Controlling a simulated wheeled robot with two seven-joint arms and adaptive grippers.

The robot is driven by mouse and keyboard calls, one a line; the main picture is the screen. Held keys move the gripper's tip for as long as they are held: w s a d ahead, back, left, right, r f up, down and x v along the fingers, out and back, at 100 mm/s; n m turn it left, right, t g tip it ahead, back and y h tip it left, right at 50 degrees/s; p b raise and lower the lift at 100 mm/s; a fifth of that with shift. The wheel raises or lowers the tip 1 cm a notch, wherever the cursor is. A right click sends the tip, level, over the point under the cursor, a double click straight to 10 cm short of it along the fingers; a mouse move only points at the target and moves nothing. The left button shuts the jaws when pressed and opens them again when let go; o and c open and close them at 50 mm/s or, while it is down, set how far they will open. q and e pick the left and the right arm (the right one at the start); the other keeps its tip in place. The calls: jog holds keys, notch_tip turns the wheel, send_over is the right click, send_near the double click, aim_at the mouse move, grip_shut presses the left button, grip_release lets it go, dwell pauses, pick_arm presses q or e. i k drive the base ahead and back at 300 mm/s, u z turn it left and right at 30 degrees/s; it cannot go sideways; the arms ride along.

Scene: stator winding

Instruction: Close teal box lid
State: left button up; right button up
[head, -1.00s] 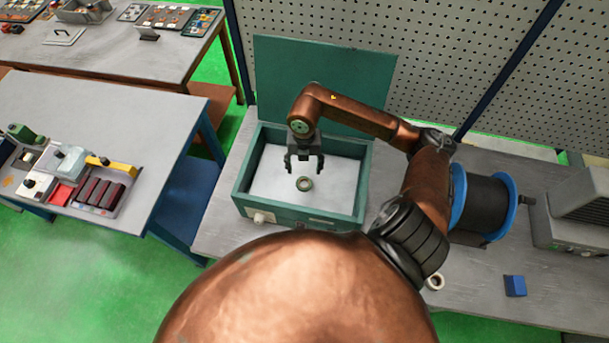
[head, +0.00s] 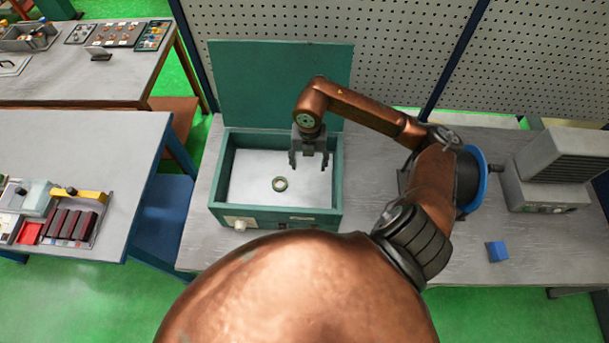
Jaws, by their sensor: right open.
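The teal box (head: 214,187) stands on the grey workbench with its teal lid (head: 262,85) raised upright at the back. My right gripper (head: 309,166) hangs open and empty over the right part of the box, pointing down, between the ring and the right wall. My right arm covers the lid's lower right part. My left gripper is not in view.
A spool with blue flanges (head: 471,182) stands right of the box, partly behind my arm. A blue block (head: 497,251) and a grey machine (head: 548,195) are farther right. A perforated panel (head: 400,50) rises behind. Another table (head: 85,140) is at left.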

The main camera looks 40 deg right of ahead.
aim_at(260, 82)
jog(key=z, duration=1)
